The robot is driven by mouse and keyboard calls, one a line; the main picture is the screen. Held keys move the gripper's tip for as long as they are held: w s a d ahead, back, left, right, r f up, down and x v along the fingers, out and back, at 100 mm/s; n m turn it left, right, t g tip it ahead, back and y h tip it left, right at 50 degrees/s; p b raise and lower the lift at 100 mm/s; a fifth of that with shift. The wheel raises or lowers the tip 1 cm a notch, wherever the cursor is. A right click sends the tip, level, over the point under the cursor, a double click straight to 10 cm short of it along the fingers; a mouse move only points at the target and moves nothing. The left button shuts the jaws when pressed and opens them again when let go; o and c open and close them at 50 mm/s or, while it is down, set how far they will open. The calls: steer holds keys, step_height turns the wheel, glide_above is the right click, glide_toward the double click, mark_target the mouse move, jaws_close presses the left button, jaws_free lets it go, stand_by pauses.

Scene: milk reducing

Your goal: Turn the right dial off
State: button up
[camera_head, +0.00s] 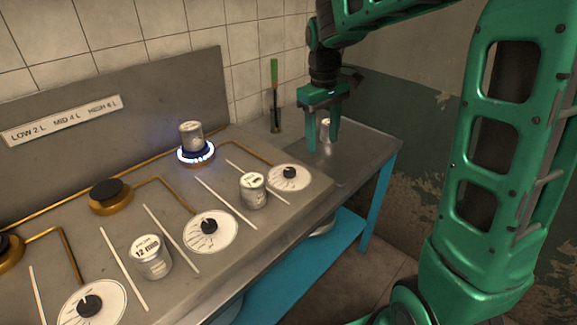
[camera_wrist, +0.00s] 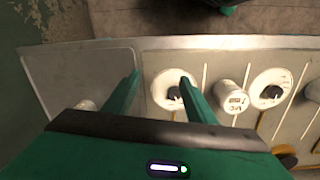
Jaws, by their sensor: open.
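The right dial (camera_head: 289,177) is a round white plate with a black knob, near the right end of the grey stove panel. It also shows in the wrist view (camera_wrist: 160,96), where one finger partly covers it. My green gripper (camera_head: 324,148) is open and empty, pointing down above the steel counter, to the right of the dial and apart from it in the head view. In the wrist view the fingertips (camera_wrist: 159,76) frame the dial's left part. The right burner (camera_head: 196,154) is lit with blue flames, and a metal can (camera_head: 191,135) sits on it.
A labelled can (camera_head: 253,190) stands left of the right dial. The middle dial (camera_head: 208,231), left dial (camera_head: 91,304) and another can (camera_head: 150,257) are further left. A small can (camera_head: 326,130) stands behind my fingers. A green-handled tool (camera_head: 274,95) is by the wall.

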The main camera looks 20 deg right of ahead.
mark_target(289, 170)
steer(key=w+a+f+n, duration=0.2)
steer(key=w+a+n, duration=0.1)
steer(key=w+a, duration=0.4)
steer(key=shift+y, duration=0.3)
step_height(289, 170, down, 11)
steer(key=shift+d+r, duration=0.15)
steer(key=c, duration=1)
steer(key=shift+m, duration=0.3)
steer(key=shift+c, duration=0.2)
